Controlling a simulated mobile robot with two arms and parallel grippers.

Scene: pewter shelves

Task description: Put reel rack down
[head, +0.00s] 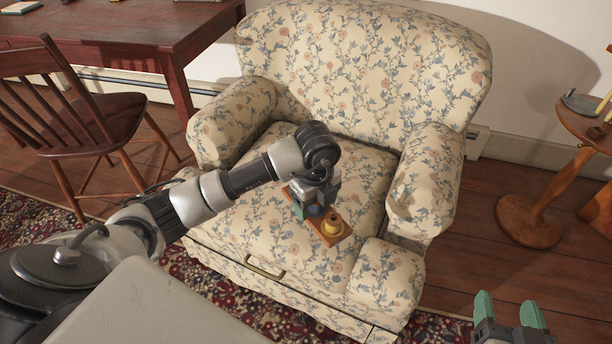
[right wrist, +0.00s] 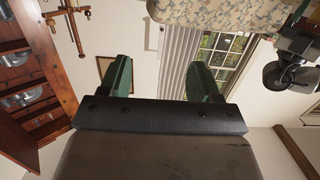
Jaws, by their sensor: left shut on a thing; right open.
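The rack is over the seat of the floral armchair (head: 350,185). I cannot tell whether it touches the seat. My right gripper (head: 510,312) is open and empty at the lower right, apart from the chair. Its green fingers also show in the right wrist view (right wrist: 158,80), with nothing between them.
A round wooden side table (head: 530,222) with small items on top stands at the right. A wooden chair (head: 95,130) and a dark red desk (head: 140,35) are at the left. The armchair's arms flank the seat. Bare floor shows between armchair and side table.

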